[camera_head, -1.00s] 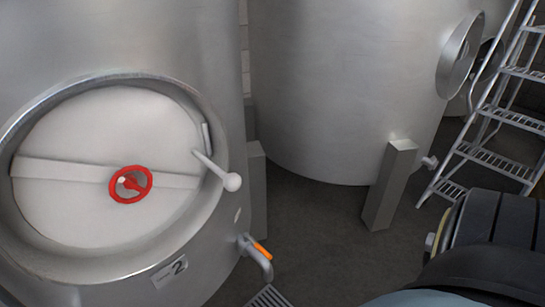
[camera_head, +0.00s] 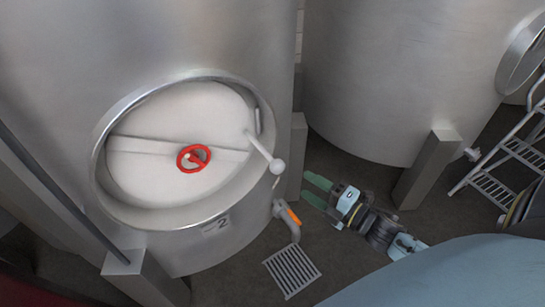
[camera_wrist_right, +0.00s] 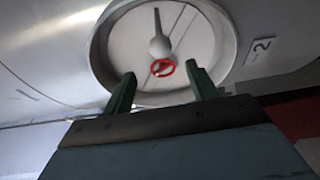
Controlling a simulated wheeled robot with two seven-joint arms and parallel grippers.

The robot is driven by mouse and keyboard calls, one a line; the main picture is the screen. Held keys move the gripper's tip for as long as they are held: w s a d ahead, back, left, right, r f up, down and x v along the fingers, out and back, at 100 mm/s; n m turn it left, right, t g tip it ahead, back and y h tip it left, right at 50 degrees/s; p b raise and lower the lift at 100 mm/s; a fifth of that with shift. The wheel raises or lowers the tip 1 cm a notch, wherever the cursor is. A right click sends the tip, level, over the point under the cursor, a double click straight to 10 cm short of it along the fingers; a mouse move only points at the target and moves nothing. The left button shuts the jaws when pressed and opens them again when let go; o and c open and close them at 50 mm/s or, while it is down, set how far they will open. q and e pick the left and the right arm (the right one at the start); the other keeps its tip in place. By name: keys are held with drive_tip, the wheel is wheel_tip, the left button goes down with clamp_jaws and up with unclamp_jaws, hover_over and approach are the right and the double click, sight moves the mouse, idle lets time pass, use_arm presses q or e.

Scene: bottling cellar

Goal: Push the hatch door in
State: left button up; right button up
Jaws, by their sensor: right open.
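The hatch door (camera_head: 165,165) is a pale round plate set inside a metal ring (camera_head: 110,196) on the front of the near tank. It has a cross bar, a red handwheel (camera_head: 194,158) at its middle and a white-knobbed lever (camera_head: 277,166) at its right edge. In the head view my right gripper (camera_head: 317,191) is to the right of the hatch, open and empty, its green fingers apart. In the right wrist view the door (camera_wrist_right: 190,65), red wheel (camera_wrist_right: 162,67) and lever knob (camera_wrist_right: 159,47) show beyond the open fingers (camera_wrist_right: 162,86). My left gripper is not in view.
An outlet pipe with an orange handle (camera_head: 289,217) sticks out below right of the hatch, above a floor grate (camera_head: 291,270). A second tank (camera_head: 400,80) with a square leg (camera_head: 427,168) and a metal ladder (camera_head: 510,170) stand to the right. Dark floor is open between.

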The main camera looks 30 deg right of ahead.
sight(271, 161)
drive_tip(key=x, duration=1.3)
drive_tip(key=shift+f, duration=0.1)
clamp_jaws()
drive_tip(key=shift+w+a, duration=0.1)
